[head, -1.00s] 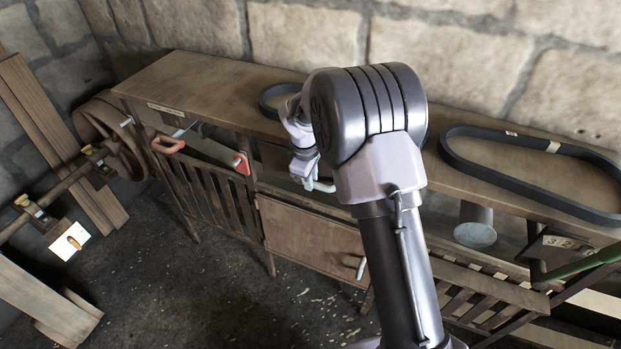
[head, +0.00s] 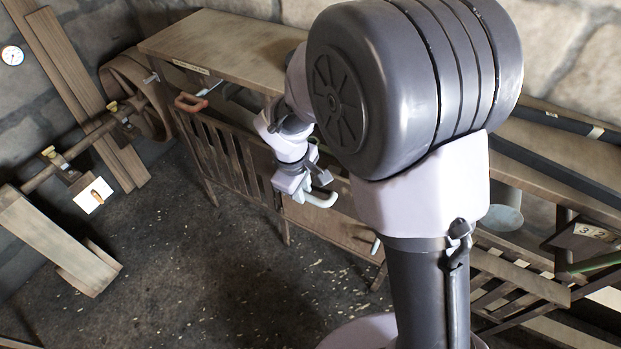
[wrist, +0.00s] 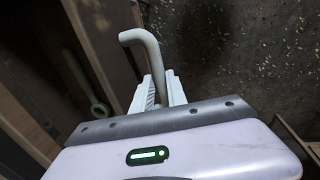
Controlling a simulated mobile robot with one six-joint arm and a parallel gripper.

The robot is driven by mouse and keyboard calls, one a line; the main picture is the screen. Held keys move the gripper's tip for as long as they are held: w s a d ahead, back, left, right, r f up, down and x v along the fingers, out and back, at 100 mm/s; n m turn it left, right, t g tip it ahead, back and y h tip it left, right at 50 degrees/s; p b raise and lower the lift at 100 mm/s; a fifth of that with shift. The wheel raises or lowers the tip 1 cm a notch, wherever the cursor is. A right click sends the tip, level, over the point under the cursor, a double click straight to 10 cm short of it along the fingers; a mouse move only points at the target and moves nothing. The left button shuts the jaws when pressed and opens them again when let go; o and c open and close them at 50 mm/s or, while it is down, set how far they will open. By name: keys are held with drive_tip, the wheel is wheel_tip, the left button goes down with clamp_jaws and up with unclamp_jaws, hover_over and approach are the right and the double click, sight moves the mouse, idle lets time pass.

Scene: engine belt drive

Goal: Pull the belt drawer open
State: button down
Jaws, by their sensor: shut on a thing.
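My gripper (head: 312,188) is shut on a pale bent handle (head: 322,200) at the front of the bench. In the wrist view the fingers (wrist: 157,92) close around the straight part of the handle (wrist: 140,38), and its bent end sticks out beyond them. A brown wooden panel, seemingly the drawer front (wrist: 103,40), lies beside the handle. Left of it a grey ring-ended bar (wrist: 88,85) shows in a dark recess, which looks like the drawer's inside. My arm hides most of the drawer in the head view, so how far it stands out is unclear.
The wooden bench (head: 220,42) runs along the stone wall. A slatted gate (head: 228,150) with a red-handled tool (head: 190,102) is left of my gripper. A black belt (head: 565,125) lies on the bench at right.

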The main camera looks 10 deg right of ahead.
drive_tip(key=shift+s+a, duration=0.3)
drive_tip(key=shift+s, duration=0.1)
drive_tip(key=c, duration=1.3)
unclamp_jaws()
drive_tip(key=s+r+p, duration=0.1)
drive_tip(key=r+p, duration=0.1)
drive_tip(key=r, duration=0.3)
drive_tip(key=s+a+r+p, duration=0.1)
drive_tip(key=r+p, duration=0.1)
drive_tip(key=r, duration=0.4)
drive_tip(key=a+r+p, duration=0.1)
drive_tip(key=r+p, duration=0.1)
drive_tip(key=r, duration=0.4)
drive_tip(key=shift+s, duration=0.4)
